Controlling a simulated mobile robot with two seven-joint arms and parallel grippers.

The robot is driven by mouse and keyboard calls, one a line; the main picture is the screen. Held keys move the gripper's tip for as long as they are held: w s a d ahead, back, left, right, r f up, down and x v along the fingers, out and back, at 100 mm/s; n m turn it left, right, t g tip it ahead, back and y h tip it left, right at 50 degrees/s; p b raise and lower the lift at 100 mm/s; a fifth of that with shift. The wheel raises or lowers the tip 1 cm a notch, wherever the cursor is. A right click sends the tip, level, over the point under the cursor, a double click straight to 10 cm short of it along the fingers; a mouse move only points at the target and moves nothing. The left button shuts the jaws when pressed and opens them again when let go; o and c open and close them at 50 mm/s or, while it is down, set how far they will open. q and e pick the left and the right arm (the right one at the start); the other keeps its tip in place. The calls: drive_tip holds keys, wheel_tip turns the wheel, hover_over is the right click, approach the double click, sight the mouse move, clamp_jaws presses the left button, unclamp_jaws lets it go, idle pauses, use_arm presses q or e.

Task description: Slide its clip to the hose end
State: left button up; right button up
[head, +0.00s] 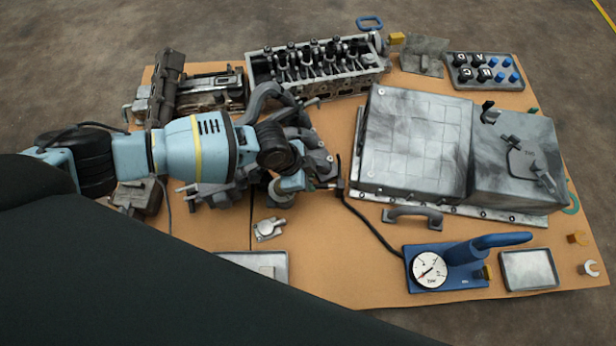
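My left arm comes in from the left over the board, and its gripper (328,182) is at the upper end of a thin black hose (372,229). The hose runs from there down to the blue hand pump (465,265) with a round white gauge (429,270). A dark upright piece (339,165) stands at the hose's upper end, beside or between the fingers. The fingers are small and dark here, so I cannot tell whether they are open or hold the hose. I cannot make out the clip. My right gripper is out of view.
Behind my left gripper are dark manifold pipes (271,98) and an engine head (318,67). A small metal part (269,229) lies below. The board (335,265) is bare at front centre.

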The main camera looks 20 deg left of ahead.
use_arm(q)
drive_tip(key=shift+a, duration=0.1)
clamp_jaws()
drive_tip(key=shift+s+a+p, duration=0.45)
drive_tip(key=shift+a+p, duration=0.25)
drive_tip(key=shift+a, duration=0.15)
drive_tip(key=o, duration=0.7)
unclamp_jaws()
